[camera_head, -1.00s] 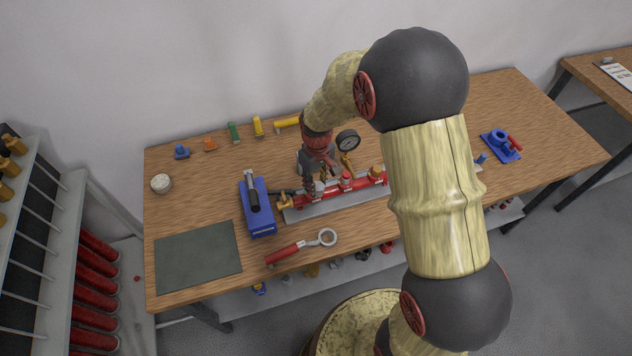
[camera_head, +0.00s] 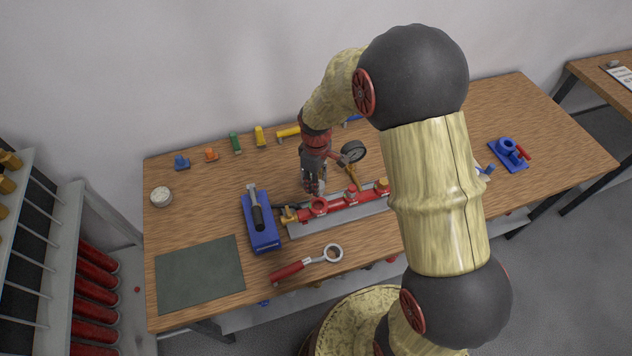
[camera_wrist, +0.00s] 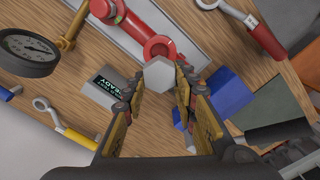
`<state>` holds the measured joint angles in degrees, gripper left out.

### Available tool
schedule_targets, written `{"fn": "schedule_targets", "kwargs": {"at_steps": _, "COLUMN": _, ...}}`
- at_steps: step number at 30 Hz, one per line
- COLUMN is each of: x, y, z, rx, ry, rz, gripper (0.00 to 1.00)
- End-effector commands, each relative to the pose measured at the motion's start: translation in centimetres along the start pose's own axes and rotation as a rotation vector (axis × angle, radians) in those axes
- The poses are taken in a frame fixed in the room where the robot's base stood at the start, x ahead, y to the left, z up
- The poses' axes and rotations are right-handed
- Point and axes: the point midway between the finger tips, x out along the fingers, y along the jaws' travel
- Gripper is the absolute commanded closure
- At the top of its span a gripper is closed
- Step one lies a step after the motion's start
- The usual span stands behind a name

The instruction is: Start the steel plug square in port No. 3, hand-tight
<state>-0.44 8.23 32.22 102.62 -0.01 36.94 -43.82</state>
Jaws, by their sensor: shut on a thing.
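The steel plug (camera_wrist: 159,75), pale grey with a hex outline, shows between the fingertips in the wrist view. My gripper (camera_wrist: 158,88) is shut on it. In the head view my gripper (camera_head: 313,185) hangs over the bench just behind the left end of the red manifold (camera_head: 336,202). A red ring-shaped port (camera_head: 319,205) is at that left end, and the wrist view shows a red ring port (camera_wrist: 160,47) just beyond the plug. The plug appears apart from the ring. Other ports stand to its right. I cannot read port numbers.
A round gauge (camera_head: 353,152) stands close behind the manifold, right of my gripper. A blue block with a dark handle (camera_head: 260,222) sits left of it. A red-handled ring wrench (camera_head: 306,263) lies in front. A small display box (camera_wrist: 110,88) is near the fingers. The green mat (camera_head: 200,272) is clear.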

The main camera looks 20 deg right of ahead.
Motion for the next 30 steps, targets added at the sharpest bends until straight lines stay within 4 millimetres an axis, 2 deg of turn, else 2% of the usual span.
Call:
{"fn": "schedule_targets", "kwargs": {"at_steps": 8, "x": 0.9, "y": 0.0, "z": 0.0, "rx": 0.001, "ry": 0.000, "rz": 0.000, "gripper": 1.00}}
{"fn": "schedule_targets", "kwargs": {"at_steps": 30, "x": 6.8, "y": 0.0, "z": 0.0, "rx": 0.002, "ry": 0.001, "rz": 0.001, "gripper": 1.00}}
